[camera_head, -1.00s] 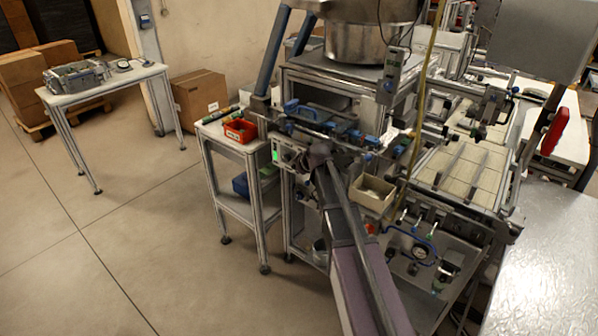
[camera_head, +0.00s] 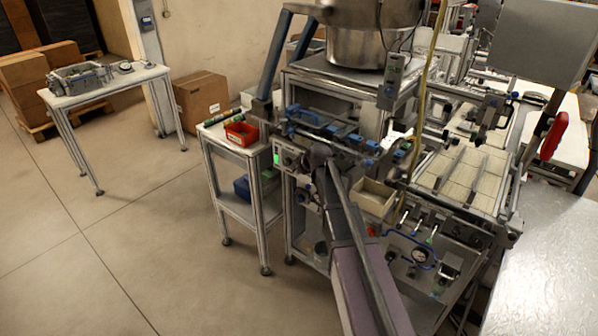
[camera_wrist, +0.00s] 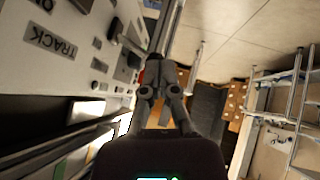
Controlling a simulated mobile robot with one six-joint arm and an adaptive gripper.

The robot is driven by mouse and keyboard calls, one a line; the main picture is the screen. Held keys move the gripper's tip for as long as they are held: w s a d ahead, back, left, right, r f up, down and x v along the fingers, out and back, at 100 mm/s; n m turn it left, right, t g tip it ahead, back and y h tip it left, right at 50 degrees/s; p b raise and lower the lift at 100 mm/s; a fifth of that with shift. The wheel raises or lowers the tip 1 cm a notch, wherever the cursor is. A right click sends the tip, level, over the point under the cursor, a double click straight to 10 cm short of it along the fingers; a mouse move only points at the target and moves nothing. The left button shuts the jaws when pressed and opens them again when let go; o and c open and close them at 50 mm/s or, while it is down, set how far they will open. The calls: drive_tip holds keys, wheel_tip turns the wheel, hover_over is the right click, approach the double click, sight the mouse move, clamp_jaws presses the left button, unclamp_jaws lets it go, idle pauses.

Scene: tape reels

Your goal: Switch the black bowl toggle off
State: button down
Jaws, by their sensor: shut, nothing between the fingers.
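A pale control panel (camera_wrist: 65,70) fills the left of the wrist view. It bears a dark TRACK label (camera_wrist: 49,39) and part of another label cut off at the top edge. Dark switch-like parts (camera_wrist: 115,29) stick out near the panel's right side; I cannot tell which is the black bowl toggle or its position. My gripper (camera_wrist: 171,12) is shut and empty, with its fingers beside these parts; contact is unclear. In the head view my gripper (camera_head: 318,152) is in front of the machine, right of a green light (camera_head: 277,158), and the toggle is not distinguishable.
A small side table (camera_head: 232,207) with a red bin (camera_head: 241,133) stands left of the machine. A beige bin (camera_head: 374,199) sits close right of my arm. A large metal bowl (camera_head: 362,45) is above. Open floor lies at the left.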

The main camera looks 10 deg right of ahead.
drive_tip(key=s+d+r+p, duration=0.6)
drive_tip(key=s+r+p, duration=0.1)
drive_tip(key=r+p, duration=0.3)
idle(0.9)
idle(0.4)
drive_tip(key=s+a+f+m+g+h, duration=0.1)
drive_tip(key=s+f+m+g, duration=0.1)
drive_tip(key=s, duration=0.7)
drive_tip(key=s+a+f+m+g+h+b, duration=0.1)
drive_tip(key=s+a+f+m+g, duration=0.1)
drive_tip(key=s, duration=0.7)
drive_tip(key=s+a+f+m+g, duration=0.2)
drive_tip(key=s+m+g, duration=0.2)
drive_tip(key=s, duration=0.4)
drive_tip(key=shift+s+a+f+m+h+b, duration=0.15)
drive_tip(key=shift+s+m+h+b, duration=0.2)
drive_tip(key=shift+m, duration=0.25)
